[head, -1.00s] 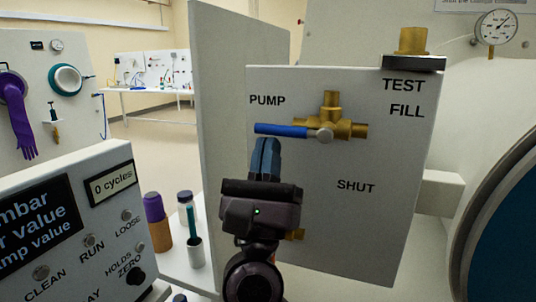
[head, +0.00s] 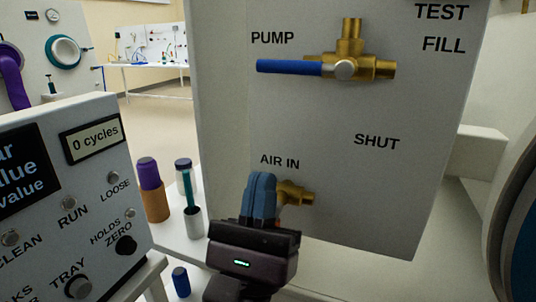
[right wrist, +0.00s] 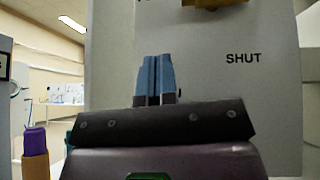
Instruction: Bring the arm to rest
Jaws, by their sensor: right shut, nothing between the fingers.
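My right gripper (head: 261,190) is in the lower middle of the head view, its blue fingers pointing up and closed together with nothing between them. It is in front of the grey valve panel (head: 400,190) and overlaps the brass AIR IN fitting (head: 297,196); I cannot tell whether it touches it. In the right wrist view the fingers (right wrist: 154,75) also show shut, with the panel behind them. The brass valve (head: 350,50) above has its blue handle (head: 290,67) turned left toward PUMP. My left gripper is not in view.
A control box (head: 75,190) with knobs and a "0 cycles" display stands at the left. Between it and the panel are an orange and purple bottle (head: 151,190), a white holder with a teal stick (head: 191,215) and a blue-capped item (head: 181,281). A round dark-rimmed port is at the right edge.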

